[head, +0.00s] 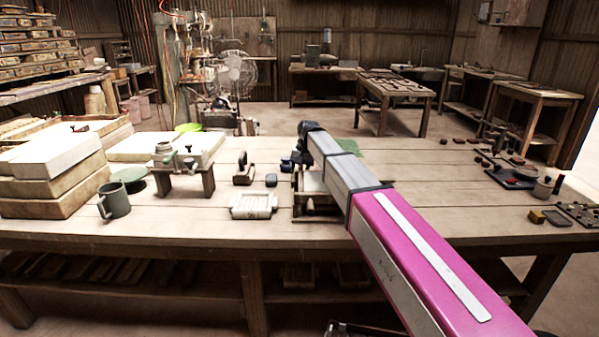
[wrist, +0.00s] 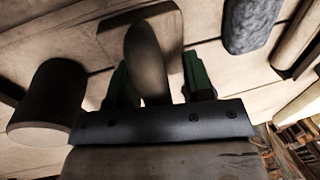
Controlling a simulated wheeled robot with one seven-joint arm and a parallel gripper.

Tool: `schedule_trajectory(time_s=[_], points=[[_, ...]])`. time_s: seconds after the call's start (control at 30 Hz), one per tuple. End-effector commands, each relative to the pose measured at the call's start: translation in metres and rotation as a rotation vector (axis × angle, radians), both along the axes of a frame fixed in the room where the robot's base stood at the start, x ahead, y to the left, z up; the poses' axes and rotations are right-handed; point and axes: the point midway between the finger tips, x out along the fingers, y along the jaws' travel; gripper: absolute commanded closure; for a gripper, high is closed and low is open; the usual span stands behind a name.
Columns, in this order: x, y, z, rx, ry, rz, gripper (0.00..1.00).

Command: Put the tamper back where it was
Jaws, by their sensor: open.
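In the wrist view, a pale tool with a rounded upright grip on a flat base, which looks like the tamper (wrist: 148,62), stands between the green fingers of my gripper (wrist: 160,82). The fingers are open, one on each side of the grip; I cannot tell whether they touch it. In the head view my gripper (head: 298,162) is low over the bench beside a small wooden press frame (head: 314,208), and my arm hides much of this area. The tamper is not clear there.
The wrist view shows a dark cylinder (wrist: 48,103) at left and a blue-grey block (wrist: 252,24) at upper right. On the bench (head: 190,222) are a brown wooden tool (head: 243,174), a pale ribbed block (head: 253,206), a mug (head: 115,200) and stacked slabs (head: 50,180). Bench at right centre is fairly clear.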

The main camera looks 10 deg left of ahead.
Motion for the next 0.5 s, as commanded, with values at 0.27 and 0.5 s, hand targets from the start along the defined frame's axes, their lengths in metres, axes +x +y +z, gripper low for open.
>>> schedule_trajectory(time_s=[0.27, 0.5], points=[[0.002, -0.008, 0.04, 0.001, -0.002, 0.0, 0.53], [0.005, -0.017, 0.087, 0.001, -0.002, 0.0, 0.53]])
